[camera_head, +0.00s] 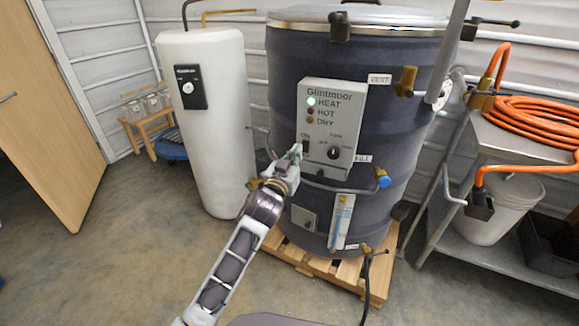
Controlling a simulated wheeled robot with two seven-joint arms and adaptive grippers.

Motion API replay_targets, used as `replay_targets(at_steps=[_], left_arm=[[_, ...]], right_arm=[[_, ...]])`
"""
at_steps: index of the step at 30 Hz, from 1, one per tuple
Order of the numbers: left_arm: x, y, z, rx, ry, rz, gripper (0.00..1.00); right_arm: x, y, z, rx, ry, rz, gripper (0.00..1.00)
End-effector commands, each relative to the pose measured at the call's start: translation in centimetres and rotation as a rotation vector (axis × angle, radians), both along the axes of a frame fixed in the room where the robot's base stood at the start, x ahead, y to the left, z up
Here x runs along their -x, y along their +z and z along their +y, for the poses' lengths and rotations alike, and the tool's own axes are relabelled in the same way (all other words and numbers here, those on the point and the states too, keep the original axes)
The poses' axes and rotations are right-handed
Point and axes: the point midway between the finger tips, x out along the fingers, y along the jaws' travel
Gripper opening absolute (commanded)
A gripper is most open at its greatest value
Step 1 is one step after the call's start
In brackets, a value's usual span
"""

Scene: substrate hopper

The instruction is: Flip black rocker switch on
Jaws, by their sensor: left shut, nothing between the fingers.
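The black rocker switch (306,144) is small and sits at the lower left of the grey Glintmoor control panel (343,100) on the large dark drum. Its position is too small to tell. My left gripper (297,150) is shut and empty, with its tips at the switch's lower left edge. I cannot tell whether they touch it. The gripper hides part of the panel's lower left corner. On the panel, the HEAT lamp (311,102) is bright, while the HOT and DRY lamps look dark red and amber. My right gripper is not in view.
A black dial (333,152) sits right of the switch. A pipe with a blue-handled valve (383,178) runs below the panel. A white cylinder tank (206,120) stands left of the drum. A metal bench with an orange hose (530,115) stands right.

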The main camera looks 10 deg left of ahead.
Motion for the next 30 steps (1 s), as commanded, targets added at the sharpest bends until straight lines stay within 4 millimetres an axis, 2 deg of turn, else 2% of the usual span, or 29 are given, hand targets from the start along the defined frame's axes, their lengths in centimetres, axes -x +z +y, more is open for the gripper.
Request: replay_targets(at_steps=[16,30], left_arm=[[4.5,-0.3,0.8,0.001,0.000,0.000,0.00],[5.4,-0.3,1.0,0.000,0.000,0.000,0.00]], right_arm=[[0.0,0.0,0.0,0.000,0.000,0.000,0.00],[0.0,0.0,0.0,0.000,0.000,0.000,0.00]])
